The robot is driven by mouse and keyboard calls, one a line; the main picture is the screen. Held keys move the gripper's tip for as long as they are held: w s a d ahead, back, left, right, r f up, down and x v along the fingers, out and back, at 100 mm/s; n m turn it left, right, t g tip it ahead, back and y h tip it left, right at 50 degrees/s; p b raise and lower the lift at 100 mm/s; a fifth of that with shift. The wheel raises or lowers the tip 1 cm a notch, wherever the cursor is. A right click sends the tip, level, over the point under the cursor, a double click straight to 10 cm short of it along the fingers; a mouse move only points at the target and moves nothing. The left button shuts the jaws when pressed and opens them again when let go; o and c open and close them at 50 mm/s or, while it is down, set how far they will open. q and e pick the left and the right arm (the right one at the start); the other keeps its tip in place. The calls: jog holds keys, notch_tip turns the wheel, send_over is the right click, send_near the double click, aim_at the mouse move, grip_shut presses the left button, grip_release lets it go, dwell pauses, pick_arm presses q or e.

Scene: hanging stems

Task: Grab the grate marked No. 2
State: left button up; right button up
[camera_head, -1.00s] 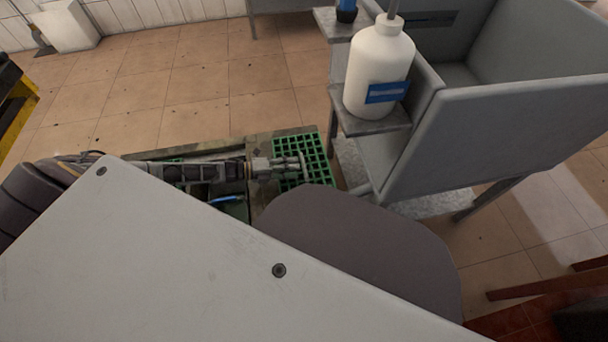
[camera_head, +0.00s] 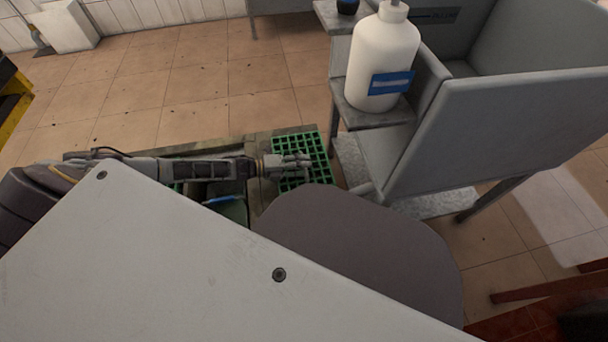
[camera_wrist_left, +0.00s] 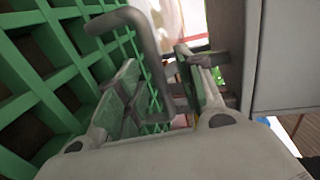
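A green grate (camera_head: 320,152) lies at the far right end of the low crate-like frame in the head view. In the left wrist view its bars (camera_wrist_left: 45,85) fill the left side. A grey bent handle bar (camera_wrist_left: 148,45) stands out from it. My left gripper (camera_head: 296,166) is over the grate. In the left wrist view, the left gripper (camera_wrist_left: 160,88) has one finger on each side of the bar, with a gap beside the right finger. It looks open around the bar. No number mark is readable. My right gripper is not in view.
A white bottle (camera_head: 382,60) with a blue label stands on a grey ledge (camera_head: 362,118) right behind the grate. A large grey metal bin on legs (camera_head: 500,140) is to the right. Tiled floor (camera_head: 190,95) is clear behind.

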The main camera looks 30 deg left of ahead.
pick_arm(q)
jog(key=shift+w+d, duration=0.25)
jog(key=shift+d, duration=0.05)
jog(key=shift+c, duration=0.2)
grip_shut()
dwell(0.4)
jog(key=shift+w, duration=0.1)
